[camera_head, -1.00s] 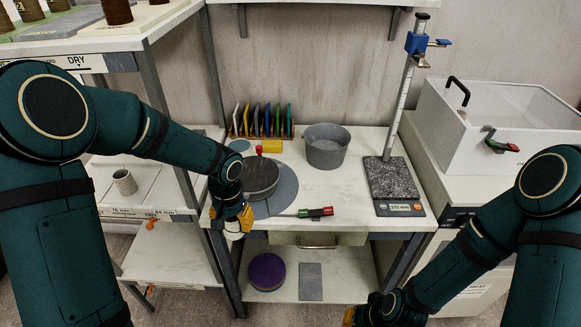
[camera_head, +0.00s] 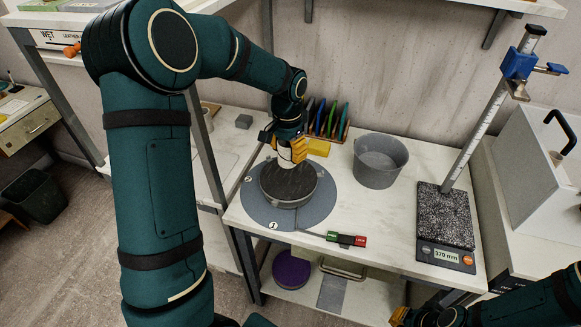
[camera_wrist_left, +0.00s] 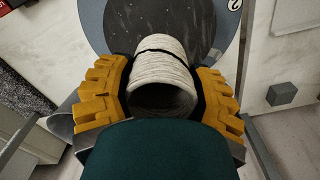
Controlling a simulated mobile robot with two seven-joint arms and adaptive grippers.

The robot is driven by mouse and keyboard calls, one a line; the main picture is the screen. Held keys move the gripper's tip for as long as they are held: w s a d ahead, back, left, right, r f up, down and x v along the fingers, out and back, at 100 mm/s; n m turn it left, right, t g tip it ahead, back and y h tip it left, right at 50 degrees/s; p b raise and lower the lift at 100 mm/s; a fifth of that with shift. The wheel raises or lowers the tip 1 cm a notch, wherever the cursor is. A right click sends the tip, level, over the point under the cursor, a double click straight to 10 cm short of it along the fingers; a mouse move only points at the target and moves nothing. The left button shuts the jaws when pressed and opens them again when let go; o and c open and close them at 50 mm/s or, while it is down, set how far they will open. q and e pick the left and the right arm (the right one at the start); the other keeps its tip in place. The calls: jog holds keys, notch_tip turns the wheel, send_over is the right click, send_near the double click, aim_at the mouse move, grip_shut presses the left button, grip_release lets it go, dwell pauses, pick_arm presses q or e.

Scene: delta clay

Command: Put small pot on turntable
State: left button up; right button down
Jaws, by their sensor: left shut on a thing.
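The small pot (camera_wrist_left: 162,75) is a pale grey ribbed cylinder between the yellow fingers of my left gripper (camera_wrist_left: 164,92), which is shut on it. In the head view the pot (camera_head: 284,153) shows as a small pale patch under the left gripper (camera_head: 291,150). The turntable (camera_head: 289,190) is a round dark disc on a wider grey numbered base (camera_head: 262,213). The pot is over the far part of the disc; I cannot tell whether it touches. The disc (camera_wrist_left: 150,18) also shows past the pot in the left wrist view. My right gripper (camera_head: 400,318) is partly visible at the bottom edge.
A green-and-red switch (camera_head: 346,239) lies in front. A measuring stand (camera_head: 445,215) is on the right.

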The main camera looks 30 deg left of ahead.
pick_arm(q)
jog(key=shift+f+b, duration=0.35)
jog(key=shift+f, duration=2.6)
jog(key=shift+f, duration=0.15)
jog(key=o, duration=1.3)
jog(key=shift+c, duration=0.2)
jog(key=shift+r, duration=0.3)
notch_tip(320, 180, up, 12)
jog(key=p, duration=0.1)
jog(key=shift+p, duration=0.4)
